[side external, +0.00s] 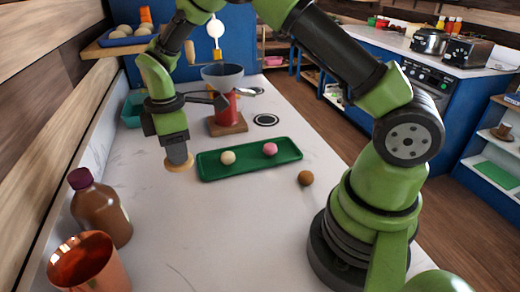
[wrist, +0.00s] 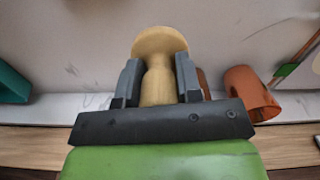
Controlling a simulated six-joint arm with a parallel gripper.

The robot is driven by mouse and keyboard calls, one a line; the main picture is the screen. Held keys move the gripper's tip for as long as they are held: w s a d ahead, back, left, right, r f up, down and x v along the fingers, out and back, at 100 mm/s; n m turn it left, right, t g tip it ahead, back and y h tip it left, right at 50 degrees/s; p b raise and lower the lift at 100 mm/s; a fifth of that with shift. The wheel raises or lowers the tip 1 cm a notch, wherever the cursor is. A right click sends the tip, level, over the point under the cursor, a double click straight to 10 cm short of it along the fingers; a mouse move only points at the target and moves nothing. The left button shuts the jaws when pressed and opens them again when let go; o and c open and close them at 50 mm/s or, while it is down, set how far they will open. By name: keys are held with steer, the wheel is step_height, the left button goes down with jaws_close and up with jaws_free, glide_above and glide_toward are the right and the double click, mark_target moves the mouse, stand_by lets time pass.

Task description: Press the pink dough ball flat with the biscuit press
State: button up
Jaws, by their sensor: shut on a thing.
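The pink dough ball (side external: 270,149) sits on the right part of a green tray (side external: 240,169), round and not flattened. A cream dough ball (side external: 228,157) sits to its left on the same tray. My gripper (side external: 178,150) is to the left of the tray, pointing down. It is shut on the wooden biscuit press, whose round pale disc (side external: 180,163) shows below the fingers. In the wrist view the press (wrist: 158,75) stands between the two fingers (wrist: 158,85), gripped by its narrower handle with the wide disc beyond. The disc appears to be above the counter.
A brown ball (side external: 305,178) lies on the counter right of the tray. A brown bottle (side external: 100,207) and copper cup (side external: 88,262) stand at the front left. A red device on a wooden base (side external: 228,125) and grey bowl (side external: 222,74) stand behind.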

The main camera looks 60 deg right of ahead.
steer(key=shift+d, duration=0.1)
steer(key=s+d+m, duration=0.2)
steer(key=d+m, duration=0.2)
steer(key=d, duration=0.7)
steer(key=m, duration=0.5)
glide_toward(270, 151)
steer(key=shift+d+f, duration=0.1)
steer(key=shift+f, duration=1.3)
steer(key=shift+f, duration=1.05)
stand_by(3.2)
